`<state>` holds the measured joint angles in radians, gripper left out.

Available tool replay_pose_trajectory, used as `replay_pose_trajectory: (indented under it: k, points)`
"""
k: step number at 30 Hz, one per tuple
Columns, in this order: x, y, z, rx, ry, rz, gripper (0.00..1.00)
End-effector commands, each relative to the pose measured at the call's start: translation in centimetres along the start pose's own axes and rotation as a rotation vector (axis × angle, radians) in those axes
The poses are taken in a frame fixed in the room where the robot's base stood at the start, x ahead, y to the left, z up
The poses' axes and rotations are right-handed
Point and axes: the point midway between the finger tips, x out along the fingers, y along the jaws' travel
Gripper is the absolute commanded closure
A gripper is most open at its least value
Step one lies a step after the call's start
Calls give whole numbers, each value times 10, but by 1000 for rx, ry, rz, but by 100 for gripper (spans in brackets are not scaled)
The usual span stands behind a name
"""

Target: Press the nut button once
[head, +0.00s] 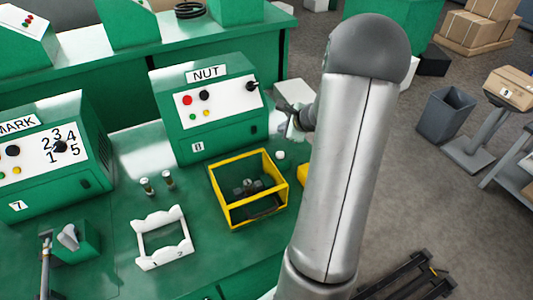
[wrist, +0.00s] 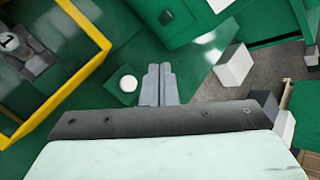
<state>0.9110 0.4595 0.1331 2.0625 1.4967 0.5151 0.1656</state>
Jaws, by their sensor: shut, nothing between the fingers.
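The green machine labelled NUT (head: 168,110) stands on the bench in the head view. Its white panel (head: 225,101) carries a red button, a black button, small green and yellow lights or buttons, and a black lever switch at the right. A separate white round button (head: 280,155) sits on the bench in front of the machine; it also shows in the wrist view (wrist: 128,83) on a small green base, just left of my fingers. I cannot tell which is the nut button. My gripper (wrist: 158,68) is shut and empty; the fingers look apart from the white button.
A yellow-framed box (head: 222,207) with grey parts inside stands left of the white button. A white cradle (head: 141,243) and two small metal posts lie further left on the green bench (head: 110,200). The MARK machine (head: 75,180) stands at far left. My arm hides the bench's right part.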

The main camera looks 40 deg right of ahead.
Motion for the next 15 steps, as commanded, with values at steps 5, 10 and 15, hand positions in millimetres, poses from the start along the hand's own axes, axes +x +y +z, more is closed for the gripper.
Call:
replay_pose_trajectory:
  k: [5,10,15]
  points:
    - [0,-2,-4,15,4,-6,100]
    - [0,-1,-3,13,3,-5,100]
    - [4,1,-5,12,3,-5,100]
